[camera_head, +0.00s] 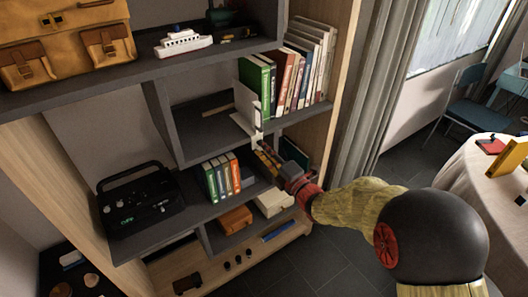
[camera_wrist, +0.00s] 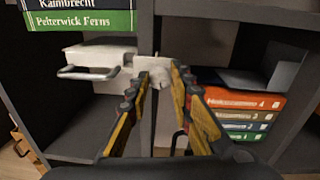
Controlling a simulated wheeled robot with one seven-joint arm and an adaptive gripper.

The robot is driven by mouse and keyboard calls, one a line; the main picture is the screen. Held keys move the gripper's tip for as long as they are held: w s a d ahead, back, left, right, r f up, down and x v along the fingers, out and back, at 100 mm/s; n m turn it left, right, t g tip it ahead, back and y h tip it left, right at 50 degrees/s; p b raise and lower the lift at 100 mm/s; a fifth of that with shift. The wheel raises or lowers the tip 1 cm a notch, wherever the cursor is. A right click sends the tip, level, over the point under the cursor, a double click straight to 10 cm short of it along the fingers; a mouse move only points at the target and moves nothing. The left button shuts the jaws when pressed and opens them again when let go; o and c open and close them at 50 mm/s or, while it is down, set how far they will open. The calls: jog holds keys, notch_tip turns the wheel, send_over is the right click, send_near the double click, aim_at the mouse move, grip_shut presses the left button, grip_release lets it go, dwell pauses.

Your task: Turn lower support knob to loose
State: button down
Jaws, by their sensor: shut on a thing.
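A white support fitting (camera_head: 246,122) is fixed at the edge of the shelf, beside the green books. In the wrist view the white fitting (camera_wrist: 100,55) spans the shelf edge, with a bar-shaped loop on its left. A small white knob (camera_wrist: 161,77) sits at its right end, between my fingertips. My gripper (camera_head: 262,155) reaches up to the shelf from the right. In the wrist view my gripper (camera_wrist: 161,82) is shut on the white knob, one finger on each side. The fingers partly hide the knob, and I cannot tell its turn setting.
Upright books (camera_head: 290,75) stand on the shelf right of the fitting. Green and orange books (camera_head: 221,178) stand below, left of my gripper. A black case (camera_head: 140,200) lies on the lower left shelf. A round table (camera_head: 470,170) stands at the right. Floor (camera_head: 320,255) is clear before the shelves.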

jog(key=shift+f+n, duration=0.1)
jog(key=shift+n, duration=0.4)
jog(key=c, duration=1.6)
grip_release()
jog(key=v, duration=1.2)
